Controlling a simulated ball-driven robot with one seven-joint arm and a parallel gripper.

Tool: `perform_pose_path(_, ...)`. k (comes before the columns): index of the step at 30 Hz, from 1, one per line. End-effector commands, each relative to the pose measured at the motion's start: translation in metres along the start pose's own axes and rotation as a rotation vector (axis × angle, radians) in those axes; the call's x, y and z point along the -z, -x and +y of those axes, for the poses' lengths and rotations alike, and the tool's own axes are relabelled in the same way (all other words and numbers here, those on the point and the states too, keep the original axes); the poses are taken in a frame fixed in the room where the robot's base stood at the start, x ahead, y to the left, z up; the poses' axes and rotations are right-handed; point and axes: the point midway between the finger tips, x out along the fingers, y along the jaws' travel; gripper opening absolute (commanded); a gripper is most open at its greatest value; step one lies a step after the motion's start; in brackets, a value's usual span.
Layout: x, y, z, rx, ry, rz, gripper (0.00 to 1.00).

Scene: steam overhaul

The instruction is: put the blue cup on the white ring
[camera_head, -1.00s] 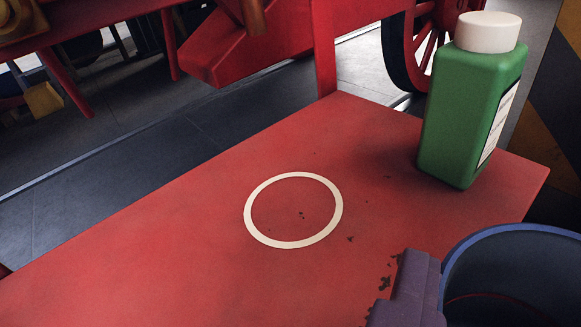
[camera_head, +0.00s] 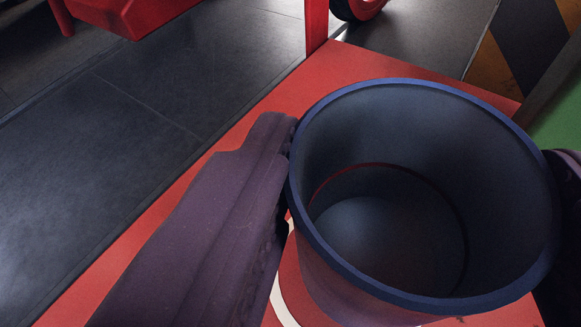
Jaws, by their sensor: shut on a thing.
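The blue cup (camera_head: 385,240) fills the right half of the view, its open mouth and blue rim facing up toward the camera. I look down into it, and it appears empty. My gripper (camera_head: 425,150) is shut on the cup, with one dark purple finger against its left side and the other at its right side. The white ring (camera_head: 283,303) lies on the red table; only a short arc of its left side shows at the lower left of the cup. The cup and finger hide the rest. I cannot tell whether the cup's base touches the table.
The red table top (camera_head: 315,80) runs diagonally, with dark floor tiles (camera_head: 110,150) beyond its left edge. Red machinery (camera_head: 125,15) stands at the top. A green surface (camera_head: 562,122) shows at the right edge, close to the right finger; I cannot tell what it is.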

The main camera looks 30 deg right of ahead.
Motion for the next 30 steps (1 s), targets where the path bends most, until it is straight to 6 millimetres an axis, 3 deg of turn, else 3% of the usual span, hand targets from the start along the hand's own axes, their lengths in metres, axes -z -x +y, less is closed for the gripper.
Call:
perform_pose_path(2, 0.0, -0.005, -0.006, 0.0, -0.002, 0.001, 0.33)
perform_pose_path(8, -0.033, -0.015, -0.006, 0.0, 0.001, 0.0, 0.33)
perform_pose_path(19, -0.036, -0.016, -0.006, 0.0, 0.0, 0.0, 0.33)
perform_pose_path(20, -0.035, -0.015, -0.006, 0.0, 0.0, 0.0, 0.78)
perform_pose_path(22, -0.035, -0.015, -0.006, 0.0, 0.0, 0.0, 0.94)
perform_pose_path(30, -0.035, -0.015, -0.006, 0.0, -0.001, 0.0, 0.97)
